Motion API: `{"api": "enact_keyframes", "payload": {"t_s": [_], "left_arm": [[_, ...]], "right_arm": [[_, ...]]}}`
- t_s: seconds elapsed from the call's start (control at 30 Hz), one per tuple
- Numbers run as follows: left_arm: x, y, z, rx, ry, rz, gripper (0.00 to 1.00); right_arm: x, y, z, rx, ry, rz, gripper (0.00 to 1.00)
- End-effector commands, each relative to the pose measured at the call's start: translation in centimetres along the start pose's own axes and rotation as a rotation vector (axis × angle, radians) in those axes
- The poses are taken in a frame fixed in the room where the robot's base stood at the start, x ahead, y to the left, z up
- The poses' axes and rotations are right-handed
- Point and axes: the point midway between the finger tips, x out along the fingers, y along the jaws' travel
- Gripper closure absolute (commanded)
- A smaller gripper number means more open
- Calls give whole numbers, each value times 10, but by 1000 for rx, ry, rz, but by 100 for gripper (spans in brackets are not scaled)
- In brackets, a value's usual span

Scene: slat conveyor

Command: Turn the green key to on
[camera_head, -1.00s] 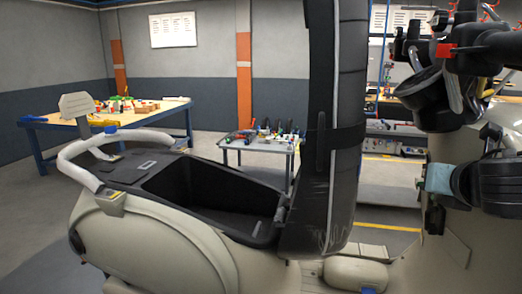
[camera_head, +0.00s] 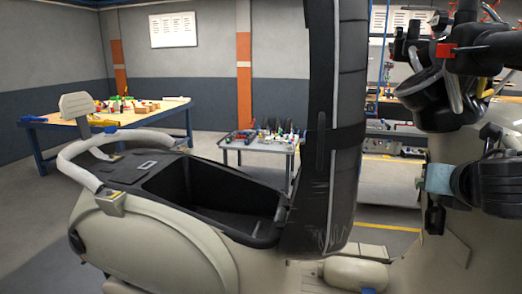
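A cream scooter (camera_head: 165,235) stands in front of me, its black seat (camera_head: 338,80) raised upright over the open storage bin (camera_head: 215,205). At the right, a blue-green piece (camera_head: 438,178), which may be the green key, sits against the scooter's front body. A black rounded part (camera_head: 490,184) comes in from the right edge and meets it. It looks like my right gripper, but I cannot make out fingers or whether it grips the piece. The lock behind and the key's angle are hidden or too small to read. My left gripper is not in view.
Black handlebar parts (camera_head: 488,50) with a red switch (camera_head: 445,50) fill the upper right. The raised seat stands as a tall obstacle in the middle. A wooden table (camera_head: 60,122) with toys and a small grey table (camera_head: 262,146) stand behind. Floor is clear between them.

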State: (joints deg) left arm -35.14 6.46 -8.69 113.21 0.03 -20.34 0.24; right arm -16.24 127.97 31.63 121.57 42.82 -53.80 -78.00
Motion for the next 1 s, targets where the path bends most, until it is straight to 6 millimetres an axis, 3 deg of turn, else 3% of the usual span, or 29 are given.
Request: {"api": "enact_keyframes", "payload": {"t_s": [1.0], "left_arm": [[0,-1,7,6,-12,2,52]], "right_arm": [[5,-2,-8,1,6,-4,100]]}}
